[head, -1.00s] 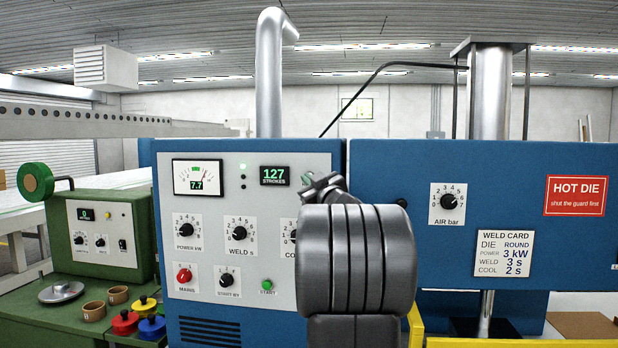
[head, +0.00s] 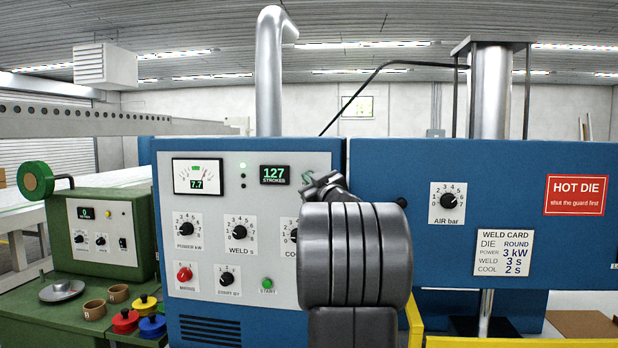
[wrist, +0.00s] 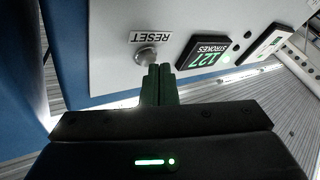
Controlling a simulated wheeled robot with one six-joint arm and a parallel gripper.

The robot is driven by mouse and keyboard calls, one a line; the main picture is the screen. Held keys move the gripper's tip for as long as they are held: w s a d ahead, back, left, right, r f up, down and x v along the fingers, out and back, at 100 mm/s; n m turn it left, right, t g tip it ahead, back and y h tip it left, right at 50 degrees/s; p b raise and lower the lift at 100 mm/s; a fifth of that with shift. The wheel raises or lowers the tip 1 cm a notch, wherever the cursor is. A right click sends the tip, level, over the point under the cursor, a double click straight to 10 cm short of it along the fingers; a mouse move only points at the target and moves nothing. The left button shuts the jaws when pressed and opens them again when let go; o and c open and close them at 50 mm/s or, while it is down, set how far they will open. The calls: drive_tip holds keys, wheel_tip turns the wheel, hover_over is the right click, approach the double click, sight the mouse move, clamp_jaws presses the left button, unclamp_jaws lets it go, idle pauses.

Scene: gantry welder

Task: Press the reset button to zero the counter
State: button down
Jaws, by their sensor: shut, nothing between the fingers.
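The strokes counter (head: 275,174) reads 127 in green on the grey control panel of the blue cabinet. It also shows upside down in the wrist view (wrist: 208,55). The reset button (wrist: 146,56) is a small round metal button under an upside-down RESET label (wrist: 150,37) in the wrist view. My gripper (wrist: 160,72) is shut and empty, its fingertips close to the button and slightly right of it in that view. I cannot tell whether they touch. In the head view my arm hides the button, and only a little of my gripper shows beside the counter.
The power meter (head: 199,177), power knob (head: 186,228), weld knob (head: 239,233), red mains knob (head: 184,274) and green start button (head: 267,284) share the panel. A blue press housing (head: 400,160) stands to the right. A green bench unit (head: 100,235) stands at the left.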

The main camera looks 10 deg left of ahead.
drive_tip(key=shift+w, duration=0.25)
idle(0.5)
drive_tip(key=shift+s+b, duration=0.3)
drive_tip(key=shift+s, duration=0.6)
drive_tip(key=s+b, duration=0.1)
drive_tip(key=s, duration=0.4)
drive_tip(key=shift+w, duration=0.1)
idle(0.5)
